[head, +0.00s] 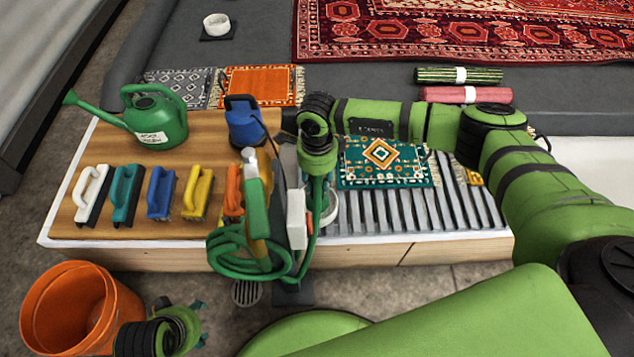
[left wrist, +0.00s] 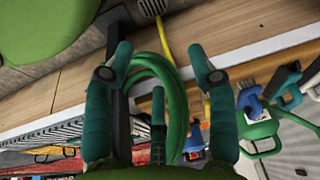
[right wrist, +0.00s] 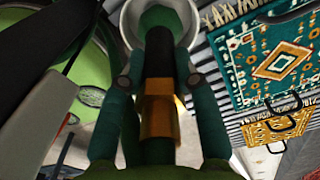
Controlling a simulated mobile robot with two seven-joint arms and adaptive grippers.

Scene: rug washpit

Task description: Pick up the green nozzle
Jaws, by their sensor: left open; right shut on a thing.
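My right gripper (head: 319,182) reaches down over the middle of the bench. In the right wrist view it (right wrist: 159,82) is shut on the green nozzle (right wrist: 160,55), which shows a green end, a dark barrel and a brass collar. A white ring surrounds the green end in that view; I cannot tell whether they touch. The gripper mostly hides the nozzle in the head view. My left gripper (head: 202,320) is open and empty, low beside the orange bucket; its spread fingers (left wrist: 160,77) show in the left wrist view, with green hose behind them.
A coiled green hose (head: 238,255) hangs over the bench's front edge beside a white box (head: 296,220). Several brushes, a green watering can (head: 152,118) and a blue item (head: 244,122) stand left. A teal rug (head: 385,162) lies on the slats at right. The orange bucket (head: 62,308) stands in front.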

